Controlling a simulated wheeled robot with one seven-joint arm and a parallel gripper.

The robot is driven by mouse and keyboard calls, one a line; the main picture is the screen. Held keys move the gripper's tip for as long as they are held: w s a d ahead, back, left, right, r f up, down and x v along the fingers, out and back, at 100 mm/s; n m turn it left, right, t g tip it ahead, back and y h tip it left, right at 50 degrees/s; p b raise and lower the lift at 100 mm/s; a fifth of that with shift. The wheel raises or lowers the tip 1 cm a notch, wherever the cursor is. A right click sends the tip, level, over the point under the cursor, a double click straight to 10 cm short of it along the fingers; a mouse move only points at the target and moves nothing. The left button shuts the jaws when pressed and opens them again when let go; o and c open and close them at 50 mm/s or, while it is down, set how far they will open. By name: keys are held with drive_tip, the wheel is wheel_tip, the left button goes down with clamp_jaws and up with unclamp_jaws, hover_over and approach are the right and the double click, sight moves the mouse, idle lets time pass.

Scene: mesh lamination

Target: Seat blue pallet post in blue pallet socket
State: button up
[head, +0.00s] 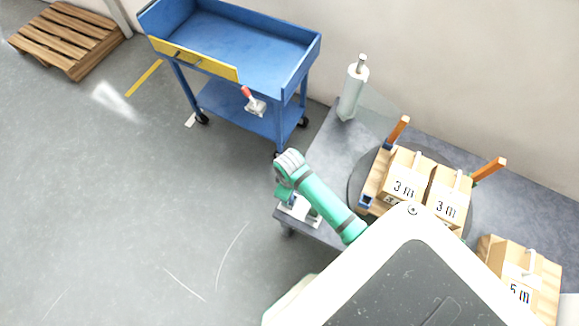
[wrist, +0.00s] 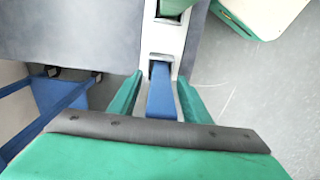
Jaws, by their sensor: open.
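In the wrist view a blue post (wrist: 161,97) stands in a slot of a white rack (wrist: 163,42). My gripper (wrist: 159,88) is open, with one green finger on each side of the post. I cannot tell whether the fingers touch it. In the head view my gripper is mostly hidden by my own arm, at the white rack (head: 300,209) on the table's left edge. A blue socket (head: 366,201) sits at the near left corner of the wooden pallet (head: 376,178). No post shows in that socket.
Orange posts (head: 398,130) (head: 489,169) stand at the pallet's far corners. Boxes (head: 409,170) marked 3 m lie on the pallet. A stretch-film roll (head: 352,90) stands behind it. Another box (head: 528,262) lies right. A blue cart (head: 250,45) stands beyond the table.

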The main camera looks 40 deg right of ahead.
drive_tip(key=shift+c, duration=0.4)
clamp_jaws()
